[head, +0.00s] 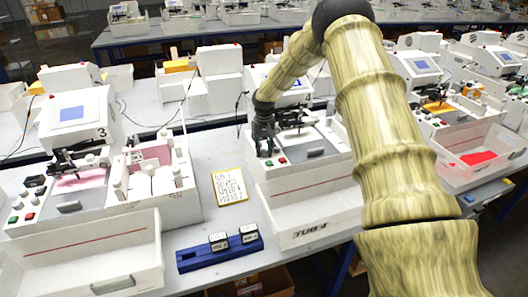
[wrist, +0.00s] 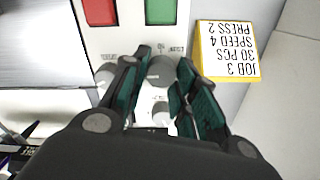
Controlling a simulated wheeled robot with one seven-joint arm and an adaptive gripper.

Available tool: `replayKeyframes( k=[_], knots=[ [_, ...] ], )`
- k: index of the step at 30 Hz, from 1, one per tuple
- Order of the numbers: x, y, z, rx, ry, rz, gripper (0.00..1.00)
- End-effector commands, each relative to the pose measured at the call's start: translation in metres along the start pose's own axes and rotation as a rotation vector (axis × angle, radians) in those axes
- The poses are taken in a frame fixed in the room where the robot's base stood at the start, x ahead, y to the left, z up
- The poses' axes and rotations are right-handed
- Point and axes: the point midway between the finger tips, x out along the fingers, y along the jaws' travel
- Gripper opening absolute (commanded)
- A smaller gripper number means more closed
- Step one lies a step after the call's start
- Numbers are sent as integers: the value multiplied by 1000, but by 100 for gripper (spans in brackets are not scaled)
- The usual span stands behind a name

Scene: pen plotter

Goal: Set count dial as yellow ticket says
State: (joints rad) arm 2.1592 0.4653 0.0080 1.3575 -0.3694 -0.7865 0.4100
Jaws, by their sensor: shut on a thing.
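The yellow-edged ticket (head: 229,185) lies beside the machine; in the wrist view the ticket (wrist: 228,55) reads upside down: JOB 3, 30 PCS, SPEED 4, PRESS 2. My gripper (head: 264,148) is at the front left of the centre machine. In the wrist view my gripper (wrist: 165,85) has its dark green fingers on either side of a grey round knob (wrist: 161,70) and is shut on it. Small lettering beside the knob is partly hidden, so I cannot tell its name or setting. Another grey knob (wrist: 106,73) is partly behind the left finger.
A red button (wrist: 99,12) and a green button (wrist: 160,11) sit close by on the panel. A white tray marked TUG 3 (head: 310,233) stands in front of the machine. A blue rack (head: 195,260) with two labelled blocks lies left of it. Another machine (head: 75,120) stands left.

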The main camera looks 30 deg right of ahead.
Motion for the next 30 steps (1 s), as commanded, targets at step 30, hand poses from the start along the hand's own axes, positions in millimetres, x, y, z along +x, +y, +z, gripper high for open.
replayKeyframes(
  k=[30],
  knots=[
    [0, 1, 0, 226, 0, 1, 38]
  ],
)
